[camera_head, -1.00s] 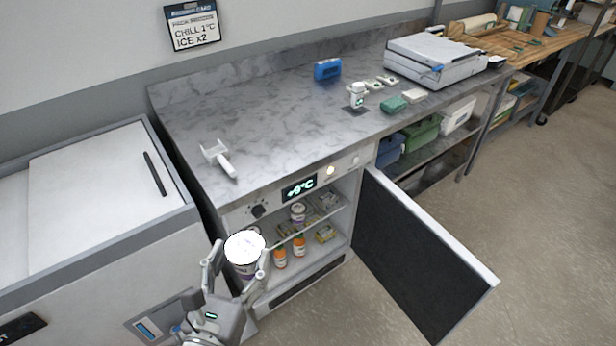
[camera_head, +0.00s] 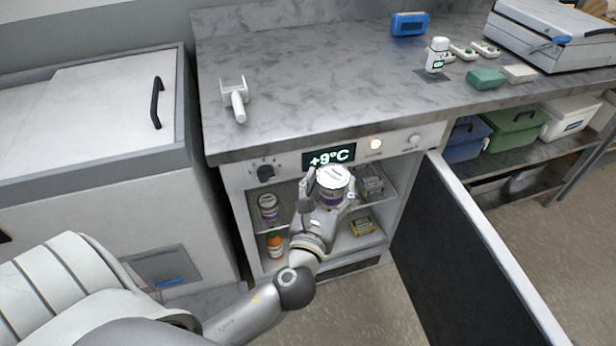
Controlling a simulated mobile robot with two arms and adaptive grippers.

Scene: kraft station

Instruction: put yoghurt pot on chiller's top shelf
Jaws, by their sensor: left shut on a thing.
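My left gripper (camera_head: 330,194) is shut on a yoghurt pot (camera_head: 333,182) with a white lid and a purple label. It holds the pot upright at the chiller's open front, at about the height of the top shelf. The chiller (camera_head: 235,172) stands under the marble counter with its door (camera_head: 455,250) swung open to the right. On its top shelf (camera_head: 289,217) another similar pot (camera_head: 268,206) stands at the left and grey packs (camera_head: 369,184) lie at the right. My gripper and the held pot hide the middle of the shelf. My right gripper is not in view.
The display (camera_head: 329,157) reads +9°C. A white scoop-like tool (camera_head: 236,99) lies on the counter (camera_head: 320,80). A white chest (camera_head: 90,110) stands to the left.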

